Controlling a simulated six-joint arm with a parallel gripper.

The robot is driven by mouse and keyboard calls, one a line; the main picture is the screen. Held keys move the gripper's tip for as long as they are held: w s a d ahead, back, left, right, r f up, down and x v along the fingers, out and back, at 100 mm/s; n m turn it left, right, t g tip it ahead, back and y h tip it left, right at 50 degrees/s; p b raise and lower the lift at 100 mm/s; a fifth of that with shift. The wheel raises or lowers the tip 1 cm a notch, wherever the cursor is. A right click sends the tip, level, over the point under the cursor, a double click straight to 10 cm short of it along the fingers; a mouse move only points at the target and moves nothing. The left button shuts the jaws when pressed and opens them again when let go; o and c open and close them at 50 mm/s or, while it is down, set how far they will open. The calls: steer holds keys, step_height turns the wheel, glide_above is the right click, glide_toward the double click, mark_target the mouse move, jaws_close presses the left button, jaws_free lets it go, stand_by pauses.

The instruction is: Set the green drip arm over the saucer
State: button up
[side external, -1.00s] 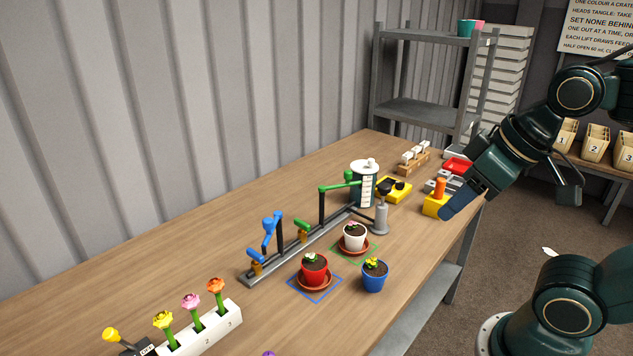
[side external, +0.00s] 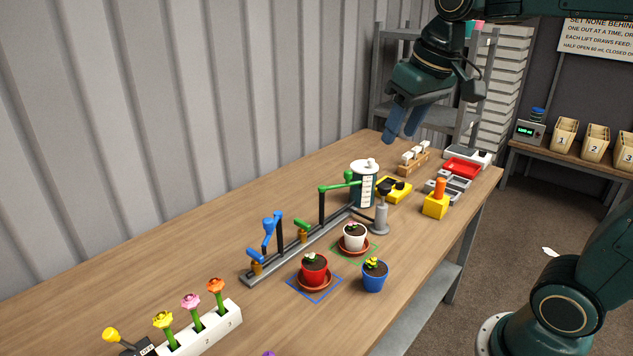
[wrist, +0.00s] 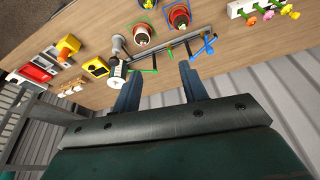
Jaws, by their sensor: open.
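The green drip arm (side external: 340,187) sits on a dark post on the grey rail, pointing right toward the white-and-green tank (side external: 363,184); it also shows in the wrist view (wrist: 146,71). A green lever (side external: 302,225) sits on a brass valve below it. A saucer (side external: 351,252) inside a green square outline holds a white pot (side external: 355,236). A second saucer (side external: 327,284) in a blue outline holds a red pot (side external: 314,268). My gripper (side external: 400,134) is open and empty, high above the back of the table. In the wrist view its two fingers (wrist: 160,84) are apart.
A blue drip arm (side external: 269,232) stands farther left on the rail. A blue pot (side external: 374,275) stands near the front edge. A grey post (side external: 381,212), a yellow box (side external: 394,190) and a flower block (side external: 205,333) also stand on the table. The back left is clear.

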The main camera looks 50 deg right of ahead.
steer(key=w+d+m+g, duration=0.2)
steer(key=w+d, duration=0.5)
steer(key=w, duration=0.6)
steer(key=m+g, duration=0.2)
glide_above(348, 171)
step_height(348, 171, down, 8)
steer(key=shift+f, duration=0.1)
step_height(348, 171, down, 14)
steer(key=shift+s+r, duration=0.1)
jaws_close()
